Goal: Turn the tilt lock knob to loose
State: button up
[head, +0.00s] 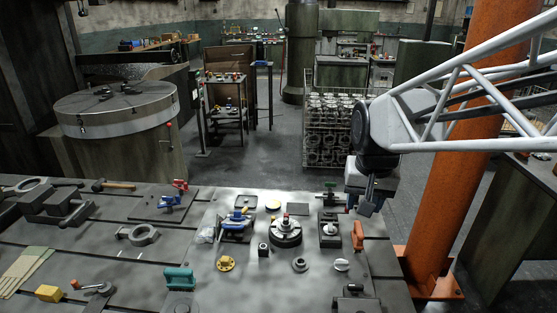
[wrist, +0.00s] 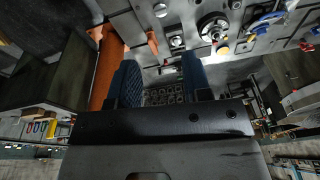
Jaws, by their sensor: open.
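Several knob-like parts sit on the grey workbench (head: 205,285), and I cannot tell for sure which is the tilt lock knob. A pale-topped knob (head: 341,264) is at the right front, and a yellow lobed knob (head: 226,263) is at the front middle. A round dark fixture (head: 286,234) with a red-tipped post stands between them, further back. My gripper (head: 368,202) is above the bench's back right corner, apart from all of these. In the wrist view its two blue padded fingers (wrist: 158,68) are spread with nothing between them.
An orange handle (head: 358,236) stands on the right side, near my gripper. A blue fixture (head: 236,226) and a teal handle (head: 179,278) are further left. An orange column (head: 447,190) rises just right of the bench. A wire crate of castings (head: 334,125) is beyond it.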

jog(key=w+a+f, duration=0.2)
jog(key=w+a, duration=0.4)
jog(key=w, duration=0.7)
jog(key=m+g, duration=0.2)
jog(key=m, duration=0.1)
send_over(244, 209)
jog(key=f, duration=2.7)
jog(key=shift+s+d+f, duration=0.2)
jog(key=shift+s+f, duration=0.1)
jog(key=shift+f, duration=0.1)
jog(key=shift+w+a+f, duration=0.15)
jog(key=shift+a+f, duration=0.15)
jog(key=shift+f, duration=0.05)
jog(key=shift+f, duration=3.9)
